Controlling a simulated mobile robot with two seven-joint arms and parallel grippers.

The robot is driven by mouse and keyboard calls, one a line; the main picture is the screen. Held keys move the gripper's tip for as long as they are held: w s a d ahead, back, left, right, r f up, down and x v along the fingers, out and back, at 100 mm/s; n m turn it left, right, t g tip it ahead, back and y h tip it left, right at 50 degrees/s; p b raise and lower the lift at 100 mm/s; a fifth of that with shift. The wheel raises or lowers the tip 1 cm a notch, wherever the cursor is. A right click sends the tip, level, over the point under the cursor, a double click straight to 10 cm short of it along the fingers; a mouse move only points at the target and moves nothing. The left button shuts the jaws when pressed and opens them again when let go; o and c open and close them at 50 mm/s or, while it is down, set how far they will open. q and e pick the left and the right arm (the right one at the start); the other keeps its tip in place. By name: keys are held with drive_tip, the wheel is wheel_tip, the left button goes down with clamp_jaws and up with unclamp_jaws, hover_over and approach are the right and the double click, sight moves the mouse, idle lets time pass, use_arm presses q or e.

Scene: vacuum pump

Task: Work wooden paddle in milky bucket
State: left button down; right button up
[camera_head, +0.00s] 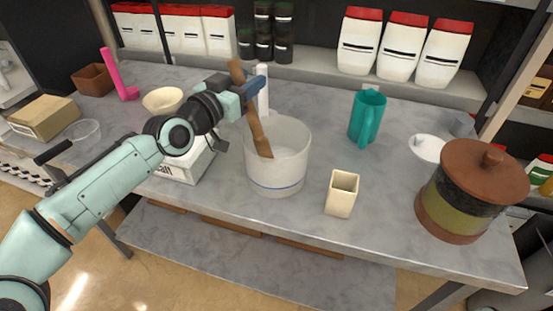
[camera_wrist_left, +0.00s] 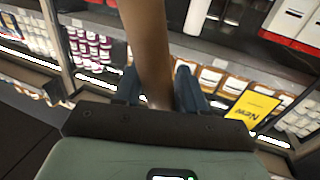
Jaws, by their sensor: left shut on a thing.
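The milky white bucket (camera_head: 283,178) stands upright on the grey table, with a thin blue line around its lower part. A brown wooden paddle (camera_head: 255,123) stands tilted, its lower end inside the bucket and its top leaning up to the left. My left gripper (camera_head: 257,88) is shut on the paddle's upper shaft, above and left of the bucket's rim. In the left wrist view the paddle (camera_wrist_left: 148,45) runs between the two blue fingers. Whether the paddle's tip touches the bucket's floor is hidden. My right gripper is not in view.
A cream square cup (camera_head: 342,193) stands right of the bucket, and a teal pitcher (camera_head: 366,117) behind it. A brown-lidded jar (camera_head: 470,190) stands at the table's right end. A white box (camera_head: 185,166) and a cream bowl (camera_head: 163,100) are near my left arm.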

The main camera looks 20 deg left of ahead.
use_arm(q)
drive_tip(key=shift+a+f, duration=0.2)
drive_tip(key=shift+s+d+f+b, duration=0.1)
drive_tip(key=shift+d+f, duration=0.2)
drive_tip(key=shift+d, duration=0.6)
drive_tip(key=shift+s+d+f+b, duration=0.1)
drive_tip(key=shift+d+f, duration=0.15)
drive_tip(key=shift+d, duration=0.6)
drive_tip(key=shift+s+d+f+b, duration=0.1)
drive_tip(key=shift+d+f, duration=0.2)
drive_tip(key=shift+d, duration=0.6)
